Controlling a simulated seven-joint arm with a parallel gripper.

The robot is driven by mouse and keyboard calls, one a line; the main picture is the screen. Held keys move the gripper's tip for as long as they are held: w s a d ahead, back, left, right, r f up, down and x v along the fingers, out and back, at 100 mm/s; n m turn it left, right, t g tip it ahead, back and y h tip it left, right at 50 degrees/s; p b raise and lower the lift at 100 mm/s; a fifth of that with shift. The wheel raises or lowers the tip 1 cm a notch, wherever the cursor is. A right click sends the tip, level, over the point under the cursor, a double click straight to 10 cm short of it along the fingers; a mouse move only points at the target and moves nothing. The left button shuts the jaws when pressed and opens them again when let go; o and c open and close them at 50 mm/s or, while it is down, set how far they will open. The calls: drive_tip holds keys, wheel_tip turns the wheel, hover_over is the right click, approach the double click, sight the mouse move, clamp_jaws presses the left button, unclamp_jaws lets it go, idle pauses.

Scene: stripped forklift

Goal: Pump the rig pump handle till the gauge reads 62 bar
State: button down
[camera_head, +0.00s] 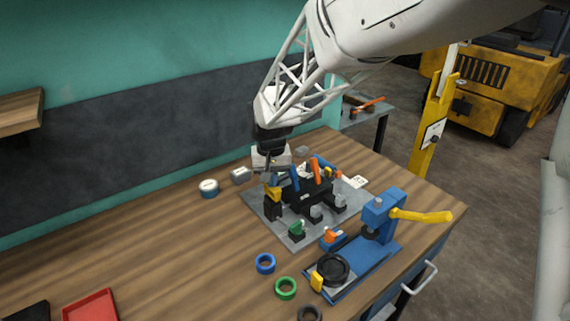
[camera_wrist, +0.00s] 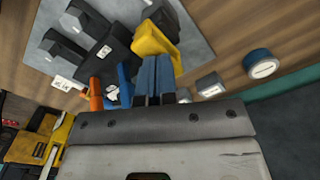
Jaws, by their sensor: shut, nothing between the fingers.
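My gripper (camera_head: 272,178) is shut and empty, pointing down at the left back of a grey rig plate (camera_head: 257,206). Its blue-grey fingers (camera_wrist: 157,72) are together in the wrist view. A yellow-topped black post (camera_head: 272,197), perhaps the pump handle, stands directly below and beside the fingertips. The yellow part (camera_wrist: 152,40) lies just beyond the fingers in the wrist view; I cannot tell whether they touch. A black block with blue and orange levers (camera_head: 316,172) stands on the plate. No readable gauge face shows in either view.
A blue press with a yellow lever (camera_head: 425,216) stands at the right front. A blue ring (camera_head: 265,263), a green ring (camera_head: 285,288) and a red tray (camera_head: 90,306) lie toward the front. A blue round tin (camera_head: 209,190) is left of the plate. The table's left middle is clear.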

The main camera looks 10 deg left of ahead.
drive_tip(key=shift+f, duration=1.15)
drive_tip(key=shift+r, duration=2.85)
drive_tip(key=shift+f, duration=0.2)
